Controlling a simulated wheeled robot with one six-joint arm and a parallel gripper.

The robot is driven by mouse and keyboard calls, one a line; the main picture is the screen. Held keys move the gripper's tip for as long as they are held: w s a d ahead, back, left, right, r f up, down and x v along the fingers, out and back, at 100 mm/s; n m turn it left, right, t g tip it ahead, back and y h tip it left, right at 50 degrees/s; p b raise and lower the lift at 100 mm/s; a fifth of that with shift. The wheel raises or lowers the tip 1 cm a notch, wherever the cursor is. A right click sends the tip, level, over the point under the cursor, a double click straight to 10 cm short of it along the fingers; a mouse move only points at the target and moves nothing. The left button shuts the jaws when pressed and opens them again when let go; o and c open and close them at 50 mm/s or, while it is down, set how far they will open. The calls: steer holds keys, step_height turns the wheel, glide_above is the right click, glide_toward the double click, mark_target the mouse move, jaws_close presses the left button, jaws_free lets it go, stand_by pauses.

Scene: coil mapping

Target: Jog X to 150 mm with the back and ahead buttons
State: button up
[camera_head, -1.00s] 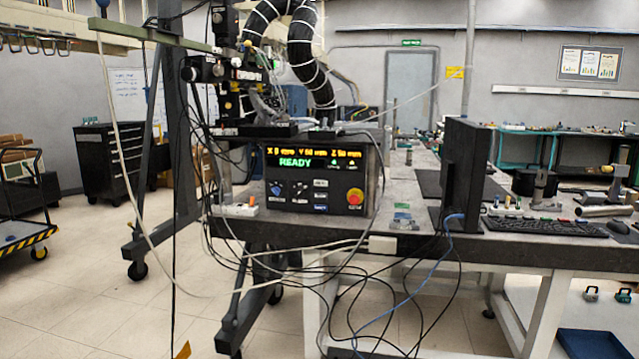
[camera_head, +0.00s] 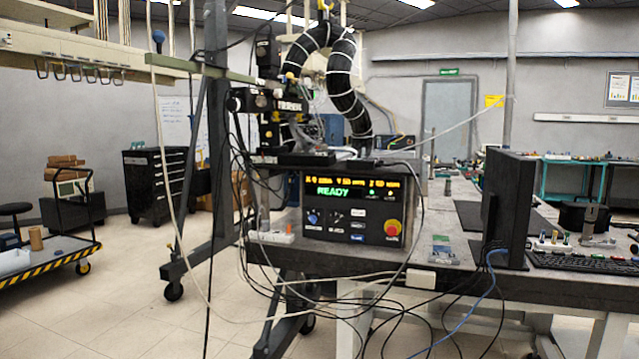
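The black control box (camera_head: 363,205) stands on the grey workbench, left of the monitor. Its display (camera_head: 352,187) shows orange X, Y and Z values above a green READY; X looks like 0 mm, but the digits are small and blurred. Below the display are a blue round control (camera_head: 312,218), several small light and dark buttons (camera_head: 338,216), and a red round button on a yellow base (camera_head: 393,228) at right. The button labels are too small to read, so I cannot tell which are back and ahead. My gripper is not in view.
The workbench (camera_head: 450,263) carries a monitor (camera_head: 507,210) and keyboard (camera_head: 580,262) at right. Loose cables (camera_head: 400,310) hang in front of it. A dark wheeled frame (camera_head: 205,200) stands left of the box. A striped cart (camera_head: 45,255) is at far left, with clear floor between.

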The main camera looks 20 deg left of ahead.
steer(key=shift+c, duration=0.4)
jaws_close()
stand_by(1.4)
